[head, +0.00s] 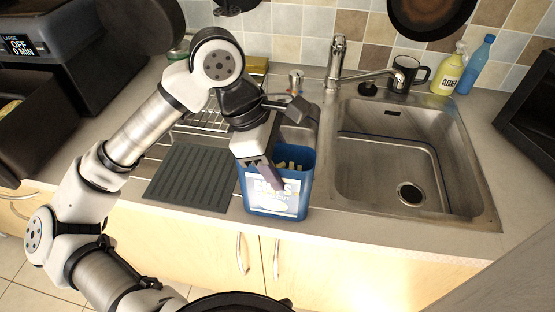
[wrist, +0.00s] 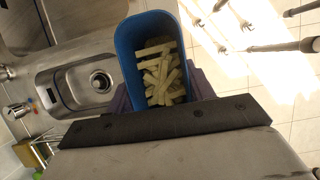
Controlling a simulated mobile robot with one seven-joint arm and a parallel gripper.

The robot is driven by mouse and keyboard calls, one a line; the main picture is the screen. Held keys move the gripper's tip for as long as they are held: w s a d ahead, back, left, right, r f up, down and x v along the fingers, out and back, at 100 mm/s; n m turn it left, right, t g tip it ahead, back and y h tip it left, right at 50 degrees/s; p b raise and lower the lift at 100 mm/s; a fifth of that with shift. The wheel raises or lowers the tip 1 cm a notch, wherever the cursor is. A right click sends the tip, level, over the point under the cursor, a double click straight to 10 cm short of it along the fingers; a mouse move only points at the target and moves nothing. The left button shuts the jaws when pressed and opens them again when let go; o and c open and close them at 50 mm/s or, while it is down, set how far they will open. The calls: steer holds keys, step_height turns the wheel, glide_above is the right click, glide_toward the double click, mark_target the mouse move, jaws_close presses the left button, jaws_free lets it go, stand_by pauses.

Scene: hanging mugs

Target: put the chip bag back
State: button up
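The chip bag (head: 275,197) is a blue, open-topped container with a white label and pale chips inside. It is upright at the counter's front edge, left of the big sink; I cannot tell whether it rests there or is held just above. In the wrist view the chip bag (wrist: 151,30) shows from above, with chips in it. My gripper (head: 272,178) points down at it, with one purple finger across its front face. In the wrist view the purple fingers of my gripper (wrist: 160,98) flank the bag closely on both sides. The far finger is hidden in the head view.
A dark ridged mat (head: 193,177) lies left of the bag. The steel sink (head: 400,160) is to its right and empty. A black mug (head: 404,75), a yellow cleaner bottle (head: 448,73) and a blue bottle (head: 476,65) stand behind the sink. Dark appliances are at left.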

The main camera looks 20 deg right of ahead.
steer(key=o, duration=0.4)
